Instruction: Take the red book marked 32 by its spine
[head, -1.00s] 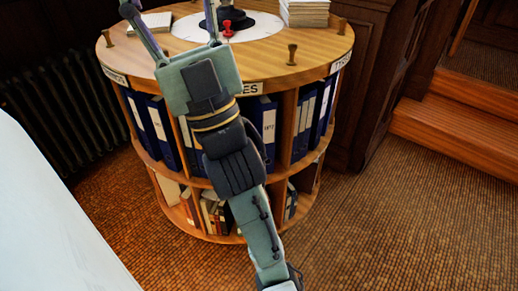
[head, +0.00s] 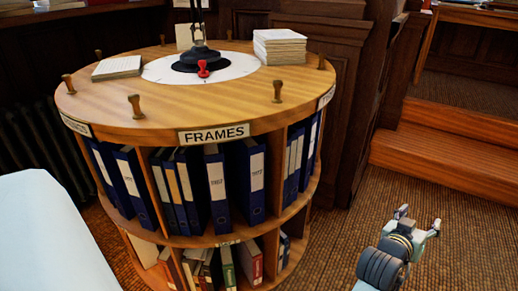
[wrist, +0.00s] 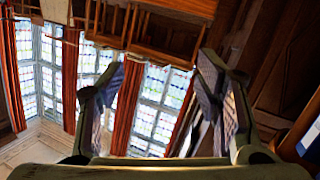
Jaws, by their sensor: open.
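A red book (head: 250,261) with a pale label on its spine stands upright on the lower shelf of the round wooden cabinet. Its number is too small to read. A green book (head: 228,266) stands just left of it. Other red spines show further left on that shelf. My gripper (head: 420,218) is low over the floor, right of the cabinet and apart from the red book. In the wrist view my gripper (wrist: 163,70) has its two fingers wide apart with nothing between them. The red book cannot be made out in the wrist view.
The cabinet top (head: 220,102) carries paper stacks (head: 280,46), a red stamp (head: 203,68) and wooden pegs. Blue binders (head: 217,187) fill the upper shelf. Wooden steps (head: 440,160) rise at right. A white surface (head: 45,235) is at left. Floor between cabinet and gripper is clear.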

